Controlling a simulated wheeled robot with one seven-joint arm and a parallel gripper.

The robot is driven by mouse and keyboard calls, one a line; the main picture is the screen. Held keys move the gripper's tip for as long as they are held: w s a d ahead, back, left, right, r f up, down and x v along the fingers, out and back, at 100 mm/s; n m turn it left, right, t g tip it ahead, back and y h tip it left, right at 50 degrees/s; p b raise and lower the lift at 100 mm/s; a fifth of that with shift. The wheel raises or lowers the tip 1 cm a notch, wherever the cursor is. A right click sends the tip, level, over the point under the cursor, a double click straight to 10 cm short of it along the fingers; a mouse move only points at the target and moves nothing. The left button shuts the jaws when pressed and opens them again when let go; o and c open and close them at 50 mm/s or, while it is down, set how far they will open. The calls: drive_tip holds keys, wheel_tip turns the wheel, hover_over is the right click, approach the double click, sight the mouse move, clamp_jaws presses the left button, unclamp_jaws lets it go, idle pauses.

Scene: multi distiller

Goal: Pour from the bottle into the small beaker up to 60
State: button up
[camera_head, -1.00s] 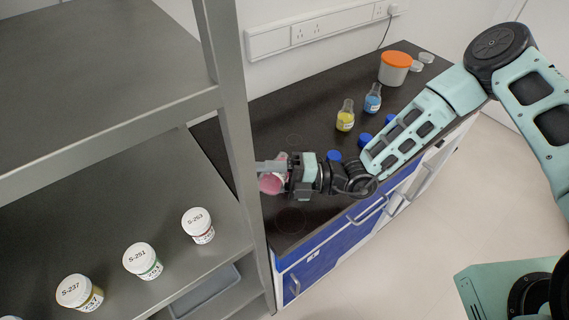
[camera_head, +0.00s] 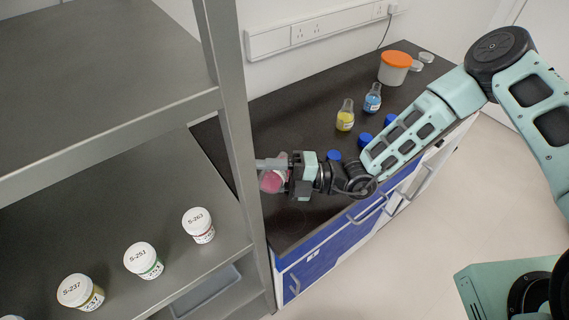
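My gripper (camera_head: 277,172) is over the near-left end of the dark bench, beside the shelf post. It is shut on a vessel with pink-red contents (camera_head: 271,182), which appears to be the bottle. The vessel looks tilted, but its mouth and most of its body are unclear behind the fingers. I cannot make out the small beaker or any level marks. Whether liquid is flowing is too small to tell.
A yellow flask (camera_head: 345,118) and a blue flask (camera_head: 373,99) stand on the bench (camera_head: 290,100). Blue caps (camera_head: 365,139) lie near my arm. A white tub with orange lid (camera_head: 394,68) stands at the back. Labelled jars (camera_head: 199,226) stand on the metal shelf (camera_head: 215,270), left.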

drive_tip(key=shift+w+f+m, duration=0.1)
drive_tip(key=shift+w+m, duration=0.05)
drive_tip(key=shift+m, duration=0.55)
idle(0.9)
